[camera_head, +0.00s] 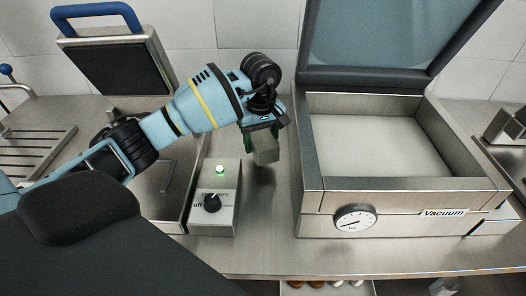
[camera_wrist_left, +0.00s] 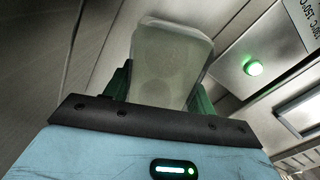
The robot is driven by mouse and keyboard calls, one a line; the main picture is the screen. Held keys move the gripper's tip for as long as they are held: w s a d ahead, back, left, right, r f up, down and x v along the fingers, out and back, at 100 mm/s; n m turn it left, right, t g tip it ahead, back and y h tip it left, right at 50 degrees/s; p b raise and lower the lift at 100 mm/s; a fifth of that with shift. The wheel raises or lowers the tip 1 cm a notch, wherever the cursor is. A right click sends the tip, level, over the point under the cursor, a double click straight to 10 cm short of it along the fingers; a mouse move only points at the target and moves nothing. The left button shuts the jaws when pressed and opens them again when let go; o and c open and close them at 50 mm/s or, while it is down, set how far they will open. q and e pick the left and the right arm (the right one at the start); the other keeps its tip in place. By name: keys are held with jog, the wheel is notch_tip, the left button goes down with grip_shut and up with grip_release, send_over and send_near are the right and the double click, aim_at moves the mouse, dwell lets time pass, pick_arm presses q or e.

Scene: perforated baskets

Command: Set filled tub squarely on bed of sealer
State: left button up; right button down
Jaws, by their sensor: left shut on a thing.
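My left gripper (camera_head: 264,139) is shut on a small pale grey-green tub (camera_head: 265,151) and holds it with the narrow counter strip left of the vacuum machine behind it. In the left wrist view the tub (camera_wrist_left: 172,62) stands between the dark green fingers; its contents cannot be made out. The vacuum machine (camera_head: 398,200) has its lid raised, and its pale inner bed (camera_head: 375,145) is bare. Left of the gripper, a machine with a blue-handled raised lid (camera_head: 115,72) is partly hidden by my arm. Which machine is the sealer is not labelled. My right gripper is not in view.
A control box (camera_head: 214,196) with a lit green light and a knob stands between the two machines. A gauge (camera_head: 355,218) is on the vacuum machine's front. A slatted metal rack (camera_head: 30,140) is at the left. The counter's front strip (camera_head: 270,255) is clear.

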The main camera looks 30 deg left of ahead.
aim_at(261, 134)
pick_arm(q)
jog(key=shift+f, duration=2)
jog(key=shift+f, duration=0.15)
jog(key=o, duration=0.8)
jog(key=shift+o, duration=0.3)
notch_tip(261, 134, up, 12)
jog(key=shift+r, duration=0.1)
